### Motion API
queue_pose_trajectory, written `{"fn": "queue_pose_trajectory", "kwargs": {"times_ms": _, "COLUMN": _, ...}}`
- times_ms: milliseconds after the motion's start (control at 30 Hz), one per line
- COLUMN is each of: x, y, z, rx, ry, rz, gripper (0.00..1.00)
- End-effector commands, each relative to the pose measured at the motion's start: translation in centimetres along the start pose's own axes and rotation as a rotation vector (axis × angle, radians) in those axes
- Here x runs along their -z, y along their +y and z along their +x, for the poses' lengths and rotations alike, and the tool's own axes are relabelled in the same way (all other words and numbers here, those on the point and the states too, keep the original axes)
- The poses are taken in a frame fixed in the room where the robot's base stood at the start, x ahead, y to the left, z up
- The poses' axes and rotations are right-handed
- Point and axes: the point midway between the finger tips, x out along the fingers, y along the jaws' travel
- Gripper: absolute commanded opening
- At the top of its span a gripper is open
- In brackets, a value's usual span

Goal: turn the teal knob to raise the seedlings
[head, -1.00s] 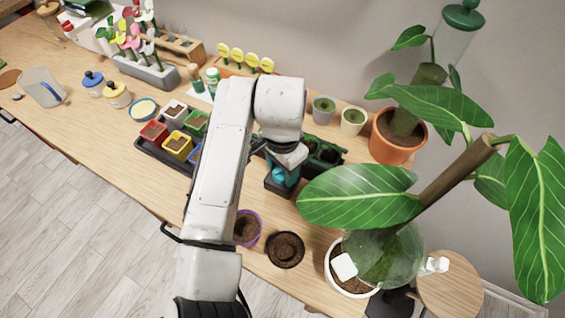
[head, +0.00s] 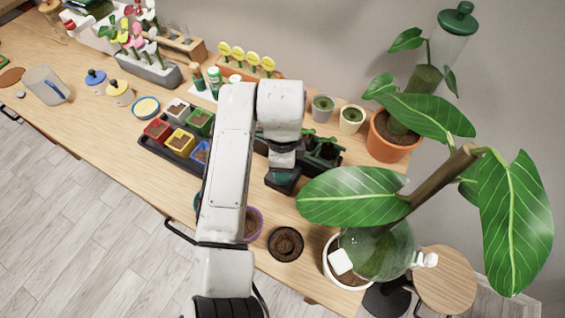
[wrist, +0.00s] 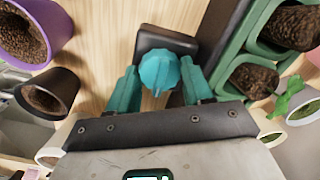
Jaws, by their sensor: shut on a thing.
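The teal knob (wrist: 160,72) is a faceted, rounded piece in the middle of the wrist view, on a dark block (wrist: 158,40). My gripper (wrist: 161,80) has teal fingers, one on each side of the knob, and is shut on it. In the head view my gripper (head: 282,168) is low over the dark block, and the knob is hidden there. Dark green pots (head: 325,152) stand in a row just right of the gripper. In the wrist view, green-walled cells (wrist: 248,62) hold brown soil; I cannot make out seedlings in them.
A purple-rimmed pot (head: 254,222) and a black pot (head: 286,243) stand in front of the block. A large leaf (head: 352,196) hangs close on the right. A tray of coloured pots (head: 150,150) is to the left, behind my arm. An orange pot (head: 388,142) stands at the back right.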

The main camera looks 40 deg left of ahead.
Motion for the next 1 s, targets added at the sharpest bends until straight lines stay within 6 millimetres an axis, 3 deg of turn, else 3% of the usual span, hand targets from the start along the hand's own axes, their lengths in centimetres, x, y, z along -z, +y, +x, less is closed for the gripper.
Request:
{"fn": "queue_pose_trajectory", "kwargs": {"times_ms": 667, "x": 0.06, "y": -0.11, "z": -0.15, "rx": 0.004, "ry": 0.001, "rz": 0.068, "gripper": 0.2}}
{"fn": "queue_pose_trajectory", "kwargs": {"times_ms": 700, "x": 0.06, "y": -0.11, "z": -0.15, "rx": 0.004, "ry": 0.001, "rz": 0.068, "gripper": 0.51}}
{"fn": "queue_pose_trajectory", "kwargs": {"times_ms": 1000, "x": 0.06, "y": -0.14, "z": -0.12, "rx": 0.006, "ry": 0.0, "rz": 0.067, "gripper": 0.76}}
